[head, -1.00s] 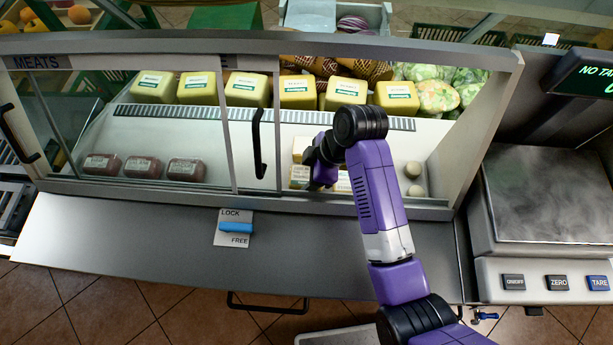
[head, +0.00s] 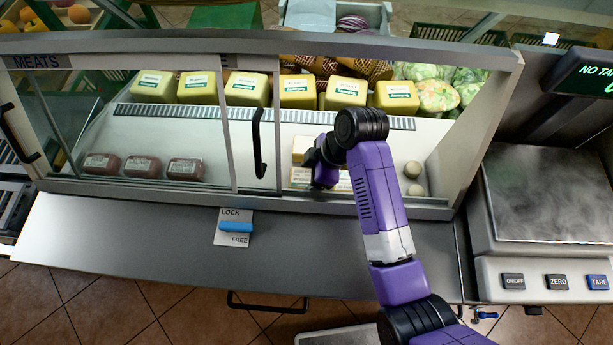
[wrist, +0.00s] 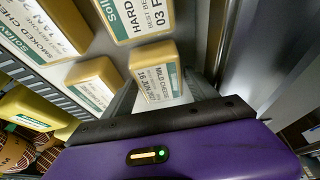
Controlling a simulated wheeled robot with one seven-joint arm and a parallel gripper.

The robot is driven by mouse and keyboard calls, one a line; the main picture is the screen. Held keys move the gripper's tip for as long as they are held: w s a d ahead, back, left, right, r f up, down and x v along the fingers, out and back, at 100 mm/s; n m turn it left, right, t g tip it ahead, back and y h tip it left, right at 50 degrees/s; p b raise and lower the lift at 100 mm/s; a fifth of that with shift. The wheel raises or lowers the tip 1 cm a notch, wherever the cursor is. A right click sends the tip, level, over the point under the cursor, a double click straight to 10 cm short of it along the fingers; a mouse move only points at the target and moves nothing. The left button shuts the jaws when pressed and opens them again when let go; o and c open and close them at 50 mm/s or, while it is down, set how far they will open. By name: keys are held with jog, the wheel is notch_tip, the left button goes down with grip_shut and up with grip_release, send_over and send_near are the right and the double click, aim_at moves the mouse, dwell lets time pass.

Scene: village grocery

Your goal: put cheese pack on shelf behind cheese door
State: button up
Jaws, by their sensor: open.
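My gripper (head: 324,178) is inside the display case, low at the front of the open right section. In the wrist view my gripper (wrist: 160,88) is open, with its fingers on either side of a yellow cheese pack labelled mild cheese (wrist: 156,76). That pack appears to lie on the white shelf (head: 255,165); contact with the fingers cannot be told. Other cheese packs lie close by: a hard one (wrist: 138,20), a smoked one (wrist: 42,25) and a small one (wrist: 92,82). The cheese door (head: 250,120), with a black handle, is slid left, leaving the right side open.
Several meat packs (head: 142,166) lie behind the left glass door. Yellow cheese blocks (head: 298,92) line the raised back ledge. Two pale round items (head: 413,180) sit right of my arm. A scale (head: 550,195) stands right. The steel counter (head: 130,235) is mostly clear; a blue lock slider (head: 236,227) is on it.

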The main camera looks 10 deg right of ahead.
jog(key=v, duration=1)
jog(key=shift+a, duration=0.1)
jog(key=shift+s+d+r+p, duration=0.1)
jog(key=shift+d+r+p, duration=0.15)
jog(key=shift+r+p, duration=0.35)
